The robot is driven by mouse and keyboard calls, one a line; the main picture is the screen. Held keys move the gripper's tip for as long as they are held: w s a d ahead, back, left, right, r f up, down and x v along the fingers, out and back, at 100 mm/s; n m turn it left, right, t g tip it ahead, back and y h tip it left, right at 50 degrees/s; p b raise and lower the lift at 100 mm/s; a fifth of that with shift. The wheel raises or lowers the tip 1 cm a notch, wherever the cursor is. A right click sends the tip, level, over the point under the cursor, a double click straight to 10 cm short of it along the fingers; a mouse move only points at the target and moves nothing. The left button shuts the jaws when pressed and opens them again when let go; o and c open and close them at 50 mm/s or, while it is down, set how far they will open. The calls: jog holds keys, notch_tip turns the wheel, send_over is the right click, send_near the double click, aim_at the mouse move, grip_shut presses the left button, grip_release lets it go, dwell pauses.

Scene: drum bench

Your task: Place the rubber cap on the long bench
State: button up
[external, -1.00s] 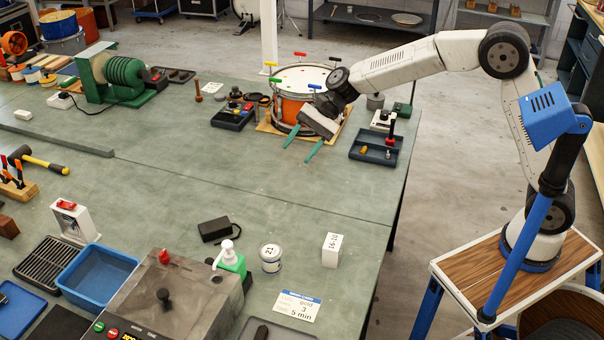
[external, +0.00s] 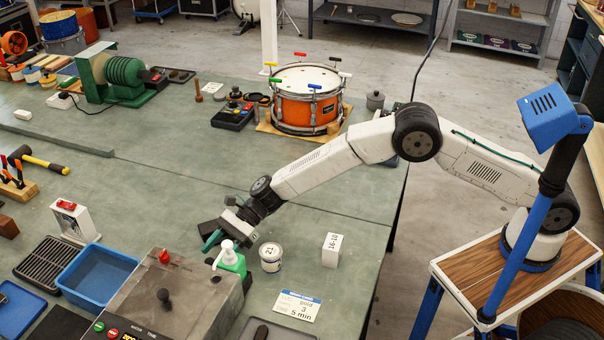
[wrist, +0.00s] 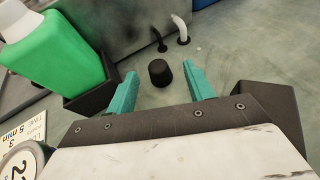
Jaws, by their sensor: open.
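The rubber cap (wrist: 160,72), small, black and slightly tapered, stands upright on the long bench (wrist: 225,60) in the wrist view. My gripper (external: 209,243) is low over the front part of the bench, beside the green soap bottle (external: 231,261). In the wrist view its teal fingers are open, one on each side of the cap, with visible gaps. I cannot tell whether the fingertips are level with the cap. The cap does not show in the external view, where the gripper and bottle are in the way.
A grey machine (external: 185,295) stands close in front, with a black and a white hose end near the cap. A black box (external: 209,228) sits beside the gripper. A white tin (external: 270,258) and a white block (external: 331,249) stand to the right. The bench middle is clear.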

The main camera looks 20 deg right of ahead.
aim_at(209, 260)
jog(key=x, duration=0.3)
jog(key=shift+s+a+f, duration=0.2)
jog(key=shift+a+f, duration=0.05)
jog(key=c, duration=1.1)
